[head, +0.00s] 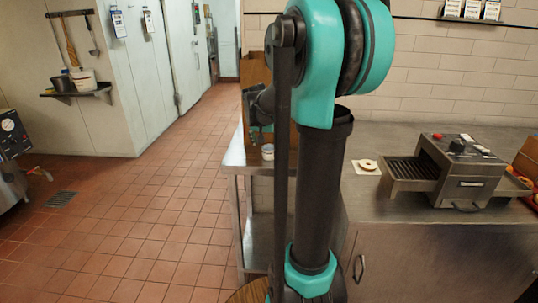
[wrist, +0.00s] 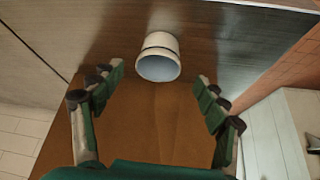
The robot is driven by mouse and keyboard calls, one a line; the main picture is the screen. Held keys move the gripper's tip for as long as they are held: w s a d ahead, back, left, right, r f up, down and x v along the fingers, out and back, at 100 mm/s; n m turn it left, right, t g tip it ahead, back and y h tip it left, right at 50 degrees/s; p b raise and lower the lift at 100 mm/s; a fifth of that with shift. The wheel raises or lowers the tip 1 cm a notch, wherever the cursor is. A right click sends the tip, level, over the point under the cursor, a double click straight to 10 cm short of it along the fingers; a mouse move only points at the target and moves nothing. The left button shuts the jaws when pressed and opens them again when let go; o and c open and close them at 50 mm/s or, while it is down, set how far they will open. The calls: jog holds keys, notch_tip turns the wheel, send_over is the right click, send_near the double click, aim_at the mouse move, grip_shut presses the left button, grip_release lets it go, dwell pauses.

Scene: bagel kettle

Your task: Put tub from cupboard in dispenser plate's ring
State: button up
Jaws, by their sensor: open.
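A white round tub (wrist: 159,60) with a dark band shows in the wrist view, its pale bluish round face towards the camera. My gripper (wrist: 158,76) is open, its green-lined fingers spread to the left and right of the tub and apart from it. The brown wooden cupboard (head: 255,70) is partly hidden behind my arm in the head view, and its brown panel (wrist: 150,125) fills the middle of the wrist view. In the head view a small white tub (head: 267,150) shows by the cupboard. I cannot make out the dispenser plate's ring for certain.
A pale square with a tan ring-shaped piece (head: 367,165) lies on the steel counter (head: 385,207). A grill-like toaster (head: 465,172) stands to its right. A wall shelf with pots (head: 77,88) is at left.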

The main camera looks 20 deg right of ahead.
aim_at(269, 147)
jog(key=shift+x, duration=2.2)
jog(key=shift+d, duration=0.1)
jog(key=c, duration=1)
jog(key=shift+r, duration=0.15)
notch_tip(269, 147, up, 20)
jog(key=shift+f, duration=0.1)
